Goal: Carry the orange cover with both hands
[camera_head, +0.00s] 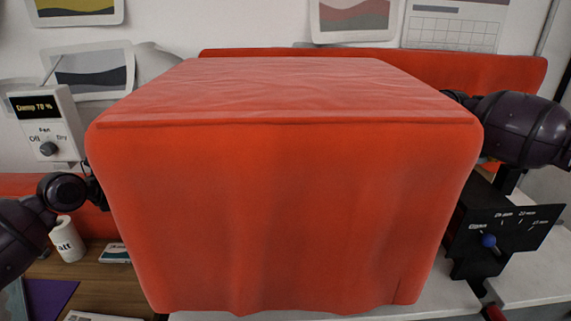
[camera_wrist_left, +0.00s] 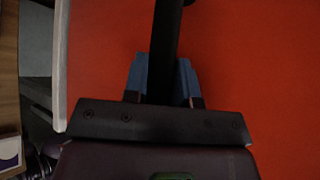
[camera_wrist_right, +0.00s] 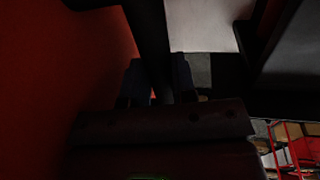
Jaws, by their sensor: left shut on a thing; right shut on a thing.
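The orange cover (camera_head: 290,190) is a big boxy shape with a creased top, filling the middle of the head view. Its orange side also fills much of the left wrist view (camera_wrist_left: 255,80) and the left of the right wrist view (camera_wrist_right: 50,70). My left gripper (camera_wrist_left: 162,78) is shut on a dark bar at the cover's left side. My right gripper (camera_wrist_right: 157,82) is shut on a similar dark bar at its right side. In the head view the cover's edges hide most of both grippers. What lies under or behind the cover is hidden.
A white control box (camera_head: 48,125) reading "Damp 70 %" stands at left. A black panel with a blue knob (camera_head: 500,235) stands at right, close to the cover. A white cylinder (camera_head: 67,240) stands on the wooden surface (camera_head: 95,288). A long red-orange piece (camera_head: 470,72) is behind.

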